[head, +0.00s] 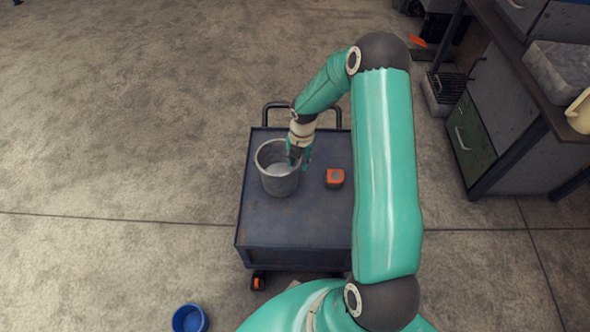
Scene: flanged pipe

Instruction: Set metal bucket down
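The metal bucket (279,183), grey and round with an open top, is upright at the left side of the dark blue cart top (290,226). Whether its base touches the cart or is slightly above it is hard to tell. My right gripper (299,164) is at the bucket's right rim, pointing down, with one finger over the bucket's opening and the other outside the wall. The fingers are too small to show whether they clamp the rim. My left gripper is not in view.
A small orange-and-grey box (334,178) lies on the cart right of the bucket. The front of the cart top is bare. A blue tub (189,319) is on the floor at the bottom left. A workbench (520,110) stands at the right. The floor at left is clear.

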